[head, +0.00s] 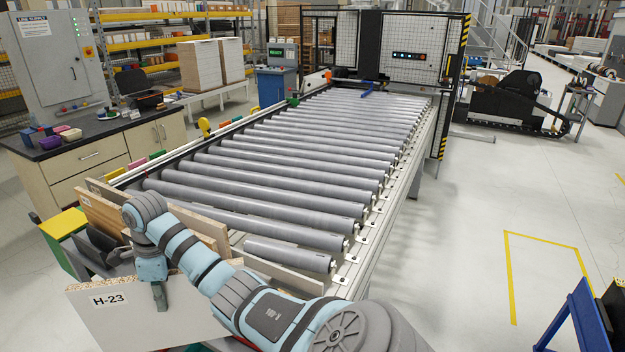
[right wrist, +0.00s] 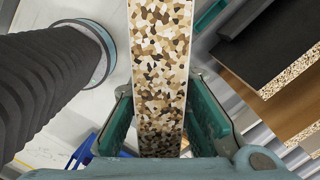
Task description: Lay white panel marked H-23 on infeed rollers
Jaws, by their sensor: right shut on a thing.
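The white panel marked H-23 (head: 185,318) stands steeply at the lower left of the head view, its label facing me and its chipboard top edge showing. My right gripper (head: 159,296) reaches down over that edge and is shut on the panel. In the right wrist view the panel's speckled edge (right wrist: 160,60) runs between the two jaws (right wrist: 162,120). The infeed rollers (head: 265,190) lie beyond the panel, with their tops bare. The lower part of the panel is out of frame. My left gripper is not in view.
Other panels, wood-toned (head: 104,213) and dark (head: 93,247), stand close behind the held panel. A cabinet with a dark top (head: 80,140) stands left of the rollers. A fenced machine (head: 408,60) is at their far end. A blue frame (head: 580,320) stands at lower right.

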